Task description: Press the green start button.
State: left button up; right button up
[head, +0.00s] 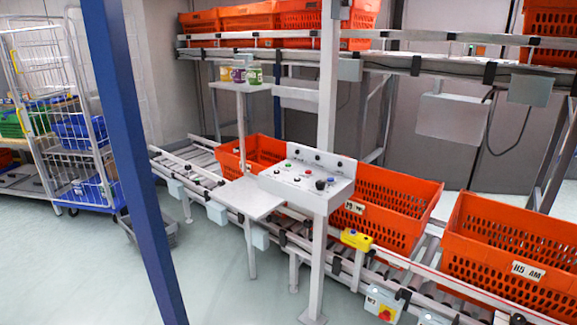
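A pale grey control panel (333,199) stands on a post beside the conveyor, near the middle of the head view. Neither of my grippers is in view.
Orange totes (510,245) line the roller conveyor, with more on the upper rack. A blue post (135,160) crosses the left foreground. A small grey shelf (245,200) adjoins the panel. A yellow box (357,239) sits on the rail. Floor (230,290) in front is clear.

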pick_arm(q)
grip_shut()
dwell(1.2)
